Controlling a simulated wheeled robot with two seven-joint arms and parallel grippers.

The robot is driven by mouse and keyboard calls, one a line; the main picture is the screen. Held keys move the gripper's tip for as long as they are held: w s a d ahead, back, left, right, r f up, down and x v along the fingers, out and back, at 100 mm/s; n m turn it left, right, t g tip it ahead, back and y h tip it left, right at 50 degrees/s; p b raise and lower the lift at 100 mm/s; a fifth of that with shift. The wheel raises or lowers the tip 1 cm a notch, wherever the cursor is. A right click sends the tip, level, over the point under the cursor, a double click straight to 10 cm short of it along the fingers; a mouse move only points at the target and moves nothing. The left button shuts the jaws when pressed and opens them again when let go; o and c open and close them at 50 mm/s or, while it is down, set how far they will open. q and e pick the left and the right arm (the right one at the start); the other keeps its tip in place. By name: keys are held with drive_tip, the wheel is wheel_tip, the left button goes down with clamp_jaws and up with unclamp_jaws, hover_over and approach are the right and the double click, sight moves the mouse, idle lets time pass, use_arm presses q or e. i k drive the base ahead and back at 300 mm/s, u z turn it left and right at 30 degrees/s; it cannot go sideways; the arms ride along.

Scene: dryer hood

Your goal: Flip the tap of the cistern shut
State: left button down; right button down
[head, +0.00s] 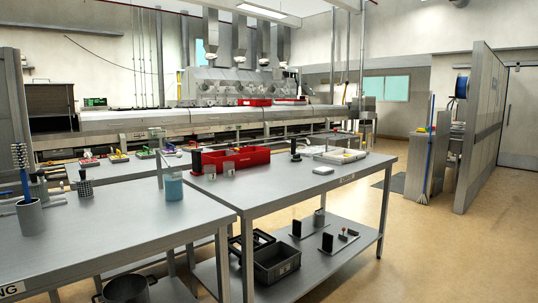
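I cannot make out a cistern or its tap for sure in the head view. A clear vessel with blue liquid (173,188) stands upright on the near left table, by its right edge. No tap can be told on it at this size. Neither of my grippers is in view.
A steel table (300,190) at the centre bears a red tray (238,159) and a white tray (340,155). Its lower shelf holds a dark grey crate (277,262). A grey cup with a brush (29,216) stands on the left table (110,235).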

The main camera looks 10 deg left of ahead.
sight(179, 155)
drive_tip(key=z, duration=0.5)
drive_tip(key=i, duration=0.75)
drive_tip(key=u, duration=0.4)
drive_tip(key=i, duration=0.85)
drive_tip(key=u, duration=0.8)
